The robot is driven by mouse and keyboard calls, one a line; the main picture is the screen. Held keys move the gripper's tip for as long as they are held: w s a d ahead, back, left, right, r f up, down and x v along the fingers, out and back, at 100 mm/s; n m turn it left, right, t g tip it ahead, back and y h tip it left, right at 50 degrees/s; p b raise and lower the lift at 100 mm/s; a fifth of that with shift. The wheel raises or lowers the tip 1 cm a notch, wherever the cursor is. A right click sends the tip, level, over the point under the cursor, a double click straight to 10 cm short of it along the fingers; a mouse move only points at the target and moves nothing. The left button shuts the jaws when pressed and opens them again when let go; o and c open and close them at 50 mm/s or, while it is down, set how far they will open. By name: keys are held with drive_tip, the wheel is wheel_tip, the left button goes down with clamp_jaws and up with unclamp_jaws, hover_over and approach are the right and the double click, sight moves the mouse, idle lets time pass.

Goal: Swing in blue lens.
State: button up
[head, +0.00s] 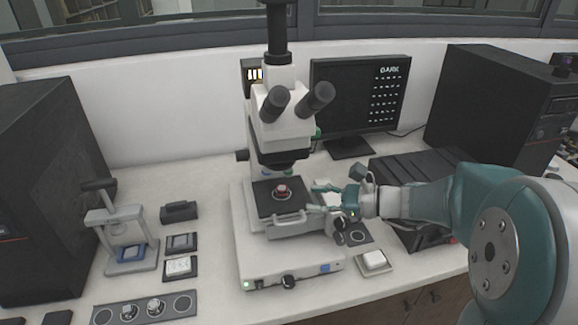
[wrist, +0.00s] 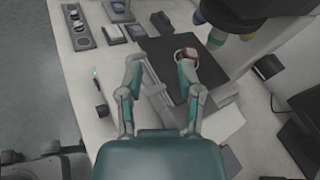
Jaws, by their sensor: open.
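The white microscope (head: 262,225) stands mid-bench with a dark stage (head: 262,206). In the wrist view, the blue-banded lens (wrist: 198,17) is at the left of the dark lens turret (wrist: 240,8), beside a green-banded lens (wrist: 217,38) and a yellow-banded lens (wrist: 250,36). A red sample (head: 282,189) in a ring sits on the stage. My gripper (head: 320,199) is open and empty at the right side of the stage; its fingers also show in the wrist view (wrist: 161,58). I cannot tell which lens is over the sample.
A monitor (head: 360,92) reading "DARK" stands behind. A mounting press (head: 118,228) is at the left. A tray with round samples (head: 145,308) lies at front left. A small white-topped block (head: 374,262) sits right of the microscope base. Dark cabinets flank the bench.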

sight(289, 176)
drive_tip(key=w+d+m+t, duration=0.2)
drive_tip(key=w, duration=0.1)
drive_tip(key=w+d+m+t+y, duration=0.1)
drive_tip(key=w, duration=0.1)
drive_tip(key=shift+d+f+m, duration=0.15)
drive_tip(key=shift+d+m, duration=0.1)
drive_tip(key=shift+m, duration=0.15)
drive_tip(key=x, duration=1)
drive_tip(key=shift+w, duration=0.2)
drive_tip(key=shift+w+a, duration=0.1)
drive_tip(key=shift+a, duration=0.3)
drive_tip(key=shift+d, duration=0.25)
clamp_jaws()
